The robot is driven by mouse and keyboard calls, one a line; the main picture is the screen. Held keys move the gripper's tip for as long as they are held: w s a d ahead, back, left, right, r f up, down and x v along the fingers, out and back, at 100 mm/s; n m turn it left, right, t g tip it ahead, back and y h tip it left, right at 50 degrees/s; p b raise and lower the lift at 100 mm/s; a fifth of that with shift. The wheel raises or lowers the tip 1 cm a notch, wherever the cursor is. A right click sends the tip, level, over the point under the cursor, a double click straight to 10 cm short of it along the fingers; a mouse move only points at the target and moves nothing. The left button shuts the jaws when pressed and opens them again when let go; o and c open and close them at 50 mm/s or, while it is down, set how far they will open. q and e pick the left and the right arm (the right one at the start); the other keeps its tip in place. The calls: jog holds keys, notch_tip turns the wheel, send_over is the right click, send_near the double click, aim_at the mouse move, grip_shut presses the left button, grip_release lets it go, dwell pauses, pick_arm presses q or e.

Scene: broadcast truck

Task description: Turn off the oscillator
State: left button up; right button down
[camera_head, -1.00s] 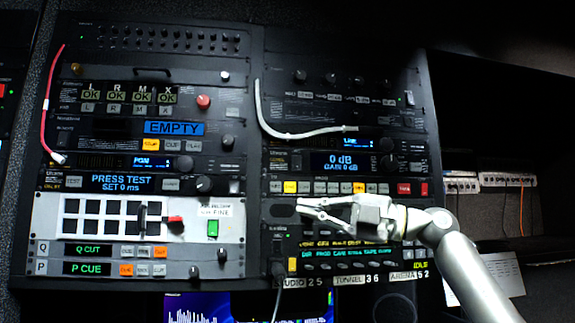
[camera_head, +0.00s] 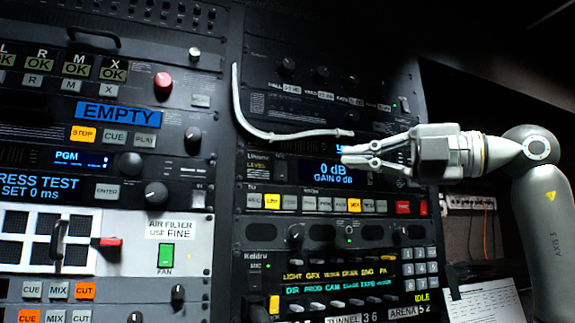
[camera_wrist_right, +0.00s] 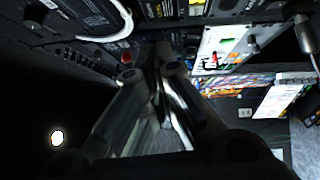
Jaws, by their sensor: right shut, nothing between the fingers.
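No label that I can read says oscillator, so I cannot tell which unit it is. The level unit (camera_head: 332,173) in the right rack has a blue screen reading 0 dB, GAIN 0 dB. Below it is a button row with lit yellow buttons (camera_head: 272,201) and red buttons (camera_head: 403,207) at its right end. My right gripper (camera_head: 346,154) is shut and empty, in front of the top edge of that screen. It hides part of the smaller screen above and the unit's right side. It also shows in the right wrist view (camera_wrist_right: 157,55). My left gripper is not in view.
A white cable (camera_head: 238,105) loops over the right rack, its end close to my right fingertips. The left rack holds an EMPTY screen (camera_head: 118,113), a red knob (camera_head: 163,82), a red handle (camera_head: 107,242) and a lit green fan switch (camera_head: 166,255). A dark recess lies at the right.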

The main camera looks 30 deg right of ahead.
aim_at(282, 170)
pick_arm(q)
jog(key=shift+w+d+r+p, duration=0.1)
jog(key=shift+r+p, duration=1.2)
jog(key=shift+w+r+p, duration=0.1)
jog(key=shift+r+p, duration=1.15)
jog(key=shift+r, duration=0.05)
pick_arm(e)
jog(key=shift+w+d+x, duration=0.25)
jog(key=shift+d+x, duration=0.15)
jog(key=shift+x, duration=1.75)
jog(key=shift+w+d+x, duration=0.25)
jog(key=shift+d+x, duration=0.2)
jog(key=shift+x, duration=1.7)
jog(key=shift+w+d+x, duration=0.25)
jog(key=shift+d+x, duration=0.15)
jog(key=shift+x, duration=1.8)
jog(key=shift+a+r, duration=0.1)
jog(key=shift+w+r+p, duration=0.3)
jog(key=shift+w+p, duration=0.05)
jog(key=shift+p, duration=0.15)
jog(key=shift+s+d+f, duration=0.1)
jog(key=shift+s+d, duration=0.1)
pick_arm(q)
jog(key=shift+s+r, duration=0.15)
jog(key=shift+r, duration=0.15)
pick_arm(e)
jog(key=shift+w, duration=0.1)
